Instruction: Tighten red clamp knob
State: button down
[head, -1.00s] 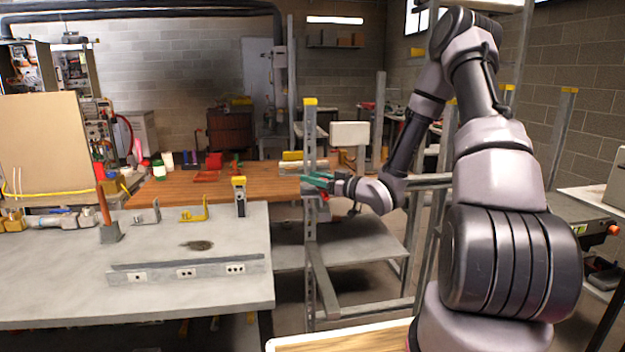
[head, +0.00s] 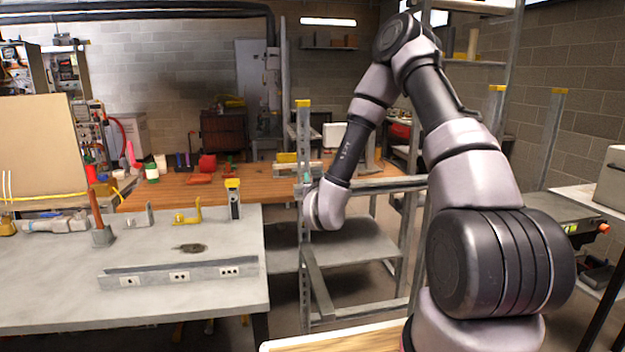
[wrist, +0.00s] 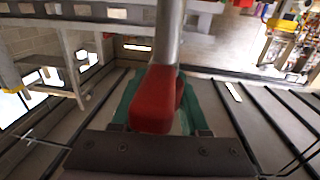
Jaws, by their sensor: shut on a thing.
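The red clamp knob (wrist: 155,103) is large in the middle of the wrist view, on the end of a grey metal rod (wrist: 168,35). My gripper (wrist: 158,92) has its green fingers on both sides of the knob and is shut on it. In the head view my wrist stands in front of the upright metal post with a yellow cap (head: 303,135). The knob cannot be made out there, and my gripper is mostly hidden behind my wrist.
A metal shelf frame (head: 385,186) stands around my arm. A wooden table (head: 160,195) with several items is behind.

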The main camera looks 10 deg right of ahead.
jog(key=m+g+h, duration=0.1)
jog(key=h, duration=0.1)
jog(key=m+h, duration=0.2)
jog(key=h, duration=0.1)
jog(key=d+m+g+h, duration=0.1)
jog(key=m+h, duration=0.1)
jog(key=shift+s+r+g, duration=0.15)
jog(key=shift+g, duration=0.15)
jog(key=m+g+h, duration=0.2)
jog(key=h, duration=0.1)
jog(key=m+g+h, duration=0.1)
jog(key=shift+s+d+m+g+h, duration=0.25)
jog(key=shift+d+m+g+h, duration=0.05)
jog(key=shift+d+h, duration=0.1)
jog(key=shift+s+d+m+g+h, duration=0.15)
jog(key=shift+s+m+g+h, duration=0.4)
jog(key=shift+m+g, duration=1.1)
jog(key=shift+s+d+m+g+h, duration=0.15)
jog(key=shift+m+g+h, duration=0.8)
jog(key=shift+g, duration=1.2)
jog(key=shift+s+d+m+g+h, duration=0.15)
jog(key=shift+s+m+g+h, duration=0.4)
jog(key=shift+m+g, duration=1.1)
jog(key=shift+w+g, duration=0.15)
jog(key=shift+g, duration=0.3)
jog(key=shift+c, duration=2.1)
grip_release()
jog(key=shift+d, duration=0.1)
